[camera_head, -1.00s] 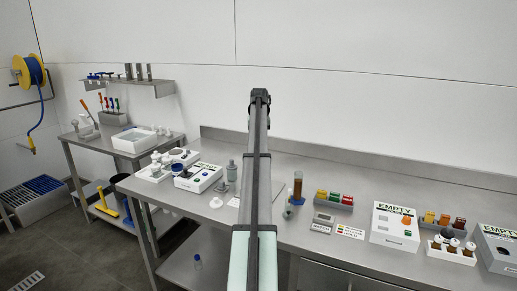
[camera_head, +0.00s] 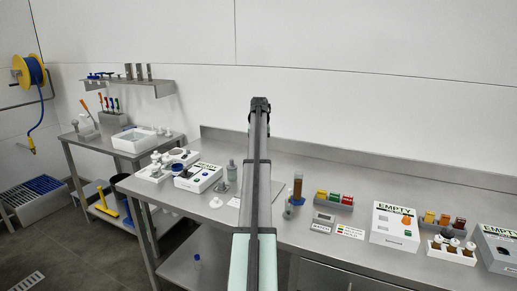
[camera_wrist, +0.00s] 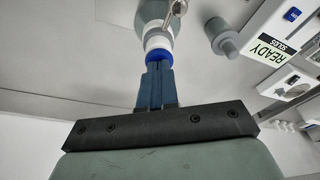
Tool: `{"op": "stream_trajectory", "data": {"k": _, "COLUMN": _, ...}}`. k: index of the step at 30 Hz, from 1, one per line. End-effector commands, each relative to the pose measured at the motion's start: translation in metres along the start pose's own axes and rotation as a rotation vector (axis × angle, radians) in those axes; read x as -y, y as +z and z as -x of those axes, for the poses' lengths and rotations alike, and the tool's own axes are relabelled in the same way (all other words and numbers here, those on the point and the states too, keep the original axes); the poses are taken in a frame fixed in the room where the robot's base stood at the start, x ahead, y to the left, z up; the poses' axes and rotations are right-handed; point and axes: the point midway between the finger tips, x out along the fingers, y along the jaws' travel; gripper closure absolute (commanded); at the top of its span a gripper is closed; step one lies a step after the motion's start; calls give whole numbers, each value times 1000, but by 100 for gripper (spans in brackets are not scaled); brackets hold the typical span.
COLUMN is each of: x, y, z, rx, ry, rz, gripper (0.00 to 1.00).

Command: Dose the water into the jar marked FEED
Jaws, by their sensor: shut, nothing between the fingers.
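My gripper (camera_wrist: 156,85) shows in the wrist view with its blue fingers shut together and nothing between them. Just past the fingertips is a pale vessel (camera_wrist: 154,12) with a white collar and blue ring; I cannot tell whether the fingers touch it. In the head view my arm fills the middle and the gripper is hidden. A grey-green bottle (camera_head: 231,170) stands left of the arm. A tall cylinder with brown contents (camera_head: 298,187) stands right of it. No FEED mark is readable, and I cannot tell which vessel holds water.
A white READY box (camera_head: 198,178) stands on the left of the bench; it also shows in the wrist view (camera_wrist: 268,45). White EMPTY boxes (camera_head: 394,226) and racks of coloured vials (camera_head: 334,200) stand to the right. A small grey device (camera_head: 322,222) lies near the front.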

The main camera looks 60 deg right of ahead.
Motion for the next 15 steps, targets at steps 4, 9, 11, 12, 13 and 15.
{"op": "stream_trajectory", "data": {"k": 4, "x": 0, "y": 0, "z": 0, "rx": 1, "ry": 0, "rz": 0, "gripper": 100}}
{"op": "stream_trajectory", "data": {"k": 9, "x": 0, "y": -1, "z": 3, "rx": 0, "ry": 0, "rz": 0, "gripper": 100}}
{"op": "stream_trajectory", "data": {"k": 11, "x": 0, "y": -2, "z": 6, "rx": 0, "ry": 0, "rz": 0, "gripper": 100}}
{"op": "stream_trajectory", "data": {"k": 12, "x": 0, "y": -2, "z": 8, "rx": 0, "ry": 0, "rz": 0, "gripper": 100}}
{"op": "stream_trajectory", "data": {"k": 13, "x": 0, "y": -2, "z": 10, "rx": 0, "ry": 0, "rz": 0, "gripper": 100}}
{"op": "stream_trajectory", "data": {"k": 15, "x": 0, "y": -3, "z": 14, "rx": 1, "ry": 0, "rz": 0, "gripper": 100}}
